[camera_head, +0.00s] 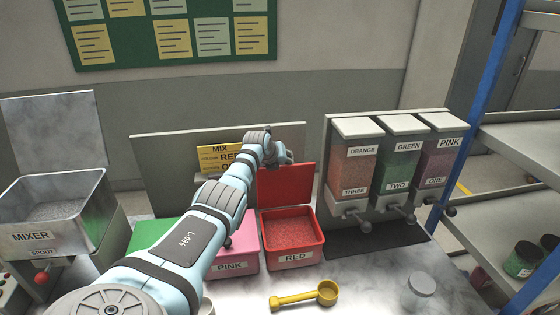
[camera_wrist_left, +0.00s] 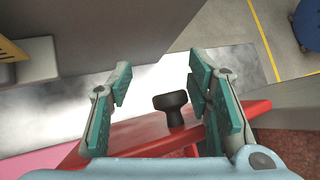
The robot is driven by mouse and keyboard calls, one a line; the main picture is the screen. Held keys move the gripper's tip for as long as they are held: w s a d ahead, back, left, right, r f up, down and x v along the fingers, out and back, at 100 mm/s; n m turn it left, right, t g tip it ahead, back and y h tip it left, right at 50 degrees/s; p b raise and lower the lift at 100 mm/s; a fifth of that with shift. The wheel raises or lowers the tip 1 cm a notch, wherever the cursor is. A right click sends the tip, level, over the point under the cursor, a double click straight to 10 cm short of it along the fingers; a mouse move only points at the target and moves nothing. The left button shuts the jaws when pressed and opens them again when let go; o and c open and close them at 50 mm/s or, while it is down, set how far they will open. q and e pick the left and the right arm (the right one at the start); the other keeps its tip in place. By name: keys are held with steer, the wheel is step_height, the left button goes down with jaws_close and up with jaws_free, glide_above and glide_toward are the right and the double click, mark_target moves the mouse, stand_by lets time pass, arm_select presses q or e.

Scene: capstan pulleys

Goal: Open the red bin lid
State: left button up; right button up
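The red bin (camera_head: 293,240) stands on the counter, full of red granules. Its red lid (camera_head: 286,185) stands raised, nearly upright, behind the bin's opening. My left gripper (camera_head: 282,157) is at the top of the lid. In the left wrist view my left gripper (camera_wrist_left: 160,88) is open, its two green-padded fingers apart. The lid's dark knob (camera_wrist_left: 172,108) shows between the fingers, with gaps at its sides. The lid (camera_wrist_left: 150,135) and some red granules show below it. My right gripper is in neither view.
The pink bin (camera_head: 236,258) and a green lid (camera_head: 152,232) are left of the red bin, partly behind my arm. A yellow scoop (camera_head: 305,297) lies in front. The dispensers (camera_head: 392,165) stand right, the mixer (camera_head: 60,215) left.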

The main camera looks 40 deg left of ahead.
arm_select(q)
steer(key=s+a+r+p, duration=0.1)
steer(key=s+r+p, duration=0.1)
steer(key=r, duration=0.5)
steer(key=s+a+r+p, duration=0.2)
steer(key=r+p, duration=0.1)
steer(key=r, duration=0.4)
steer(key=shift+s+a+r, duration=0.2)
steer(key=shift+s, duration=0.1)
stand_by(0.4)
steer(key=v, duration=1.2)
steer(key=shift+w, duration=0.15)
